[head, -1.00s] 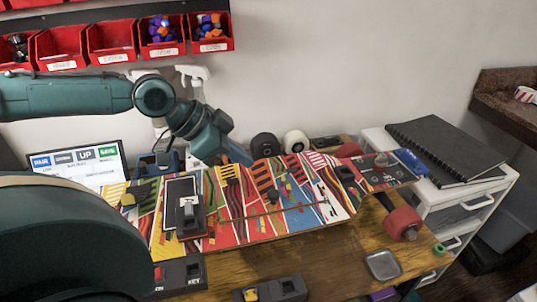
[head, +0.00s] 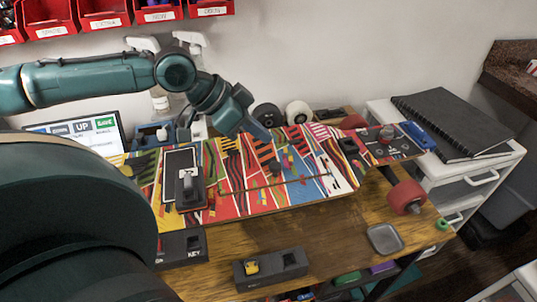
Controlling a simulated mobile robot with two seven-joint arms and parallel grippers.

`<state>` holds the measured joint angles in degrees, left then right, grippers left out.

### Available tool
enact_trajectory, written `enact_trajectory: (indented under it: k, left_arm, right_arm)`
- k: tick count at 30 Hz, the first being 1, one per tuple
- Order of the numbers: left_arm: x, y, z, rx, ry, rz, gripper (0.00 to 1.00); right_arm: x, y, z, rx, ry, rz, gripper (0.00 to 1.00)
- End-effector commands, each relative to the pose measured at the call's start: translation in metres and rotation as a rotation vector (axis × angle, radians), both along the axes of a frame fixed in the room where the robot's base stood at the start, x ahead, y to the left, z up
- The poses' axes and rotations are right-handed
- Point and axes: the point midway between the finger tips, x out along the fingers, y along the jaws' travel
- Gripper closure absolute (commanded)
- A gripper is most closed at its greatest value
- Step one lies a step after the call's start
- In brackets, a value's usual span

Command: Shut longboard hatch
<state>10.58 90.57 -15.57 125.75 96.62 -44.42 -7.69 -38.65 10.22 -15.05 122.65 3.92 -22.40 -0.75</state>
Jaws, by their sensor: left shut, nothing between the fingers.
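The longboard (head: 242,203) lies deck up across the workbench, with a bright multicolored pattern. The hatch (head: 300,160) seems to be the patterned panel in the middle of the deck, with a dark seam along its front edge and a small dark knob (head: 274,168) on it. I cannot tell how far it stands open. My left gripper (head: 268,137) is shut and empty. It points down and right over the deck's back edge, just behind the knob; I cannot tell whether it touches the panel. My right gripper is out of view.
A black box (head: 271,268) and a grey dish (head: 384,239) lie in front. Loose wheels (head: 299,112) stand behind. A white drawer cabinet (head: 459,178) with a black notebook (head: 450,125) is at right.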

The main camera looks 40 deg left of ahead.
Motion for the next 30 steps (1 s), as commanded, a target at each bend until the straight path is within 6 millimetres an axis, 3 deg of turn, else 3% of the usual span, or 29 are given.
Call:
enact_trajectory:
  k: [9, 16, 30]
  left_arm:
    - [0.017, -0.016, -0.022, -0.005, -0.003, 0.004, 1.00]
    - [0.012, -0.014, -0.056, 0.002, 0.003, 0.007, 1.00]
    - [0.012, -0.014, -0.063, 0.002, -0.001, 0.006, 1.00]
  right_arm:
    - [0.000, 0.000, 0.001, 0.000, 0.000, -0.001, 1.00]
    - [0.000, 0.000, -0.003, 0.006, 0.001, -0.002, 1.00]
    - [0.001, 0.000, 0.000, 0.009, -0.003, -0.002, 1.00]
